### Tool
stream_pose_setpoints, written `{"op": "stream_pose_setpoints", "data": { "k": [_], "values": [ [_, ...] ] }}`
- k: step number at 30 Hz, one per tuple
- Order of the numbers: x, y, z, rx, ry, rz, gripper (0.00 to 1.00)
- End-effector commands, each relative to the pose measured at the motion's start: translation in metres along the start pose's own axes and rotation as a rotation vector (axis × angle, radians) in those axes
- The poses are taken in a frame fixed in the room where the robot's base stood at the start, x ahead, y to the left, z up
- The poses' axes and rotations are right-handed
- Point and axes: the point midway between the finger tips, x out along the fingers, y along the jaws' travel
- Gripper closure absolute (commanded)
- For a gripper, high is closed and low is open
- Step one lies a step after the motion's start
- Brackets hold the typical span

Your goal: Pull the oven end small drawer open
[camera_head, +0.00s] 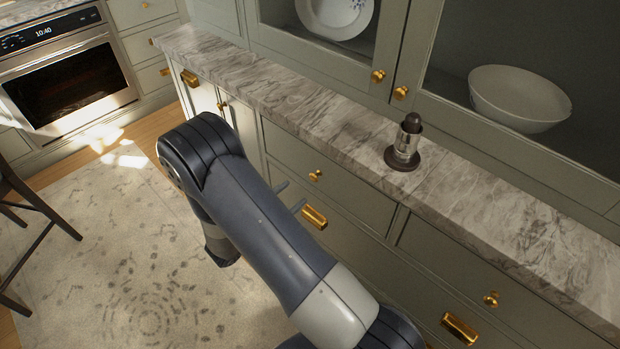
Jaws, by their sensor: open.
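The small drawer (345,188) nearest the oven sits in the top row under the marble counter. It is shut, its front flush with the cabinet, with a round brass knob (315,175) at its middle. My gripper (290,197) is mostly hidden behind my arm. Only two grey finger tips show past the arm's edge, spread apart with a gap between them. In the picture they lie left of and a little below the knob, apart from it and empty. How far they are from the drawer front is hard to tell.
Below is a larger drawer with a brass pull (313,217). Another small drawer (480,275) is at the right. A dark-topped metal item (405,145) stands on the counter (300,105). An oven (70,85) is at upper left; a stool (40,235) stands on the rug (130,255).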

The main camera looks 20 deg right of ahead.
Motion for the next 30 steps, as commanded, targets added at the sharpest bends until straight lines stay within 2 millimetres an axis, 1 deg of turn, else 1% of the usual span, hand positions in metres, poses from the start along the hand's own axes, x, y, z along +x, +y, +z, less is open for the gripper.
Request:
{"op": "stream_pose_setpoints", "data": {
  "k": [1,6,9,13,18,26,30],
  "values": [
    [0.011,-0.001,0.001,-0.001,-0.002,-0.005,0.50],
    [0.042,-0.001,0.001,0.001,-0.001,-0.006,0.50],
    [0.057,-0.001,0.001,0.001,-0.001,-0.004,0.50],
    [0.071,0.000,0.001,0.001,0.000,-0.002,0.50],
    [0.079,0.000,0.000,0.000,0.001,0.000,0.50],
    [0.080,0.000,0.000,0.000,0.001,0.000,0.50],
    [0.080,0.000,0.000,0.001,0.000,0.000,0.61]
  ]
}}
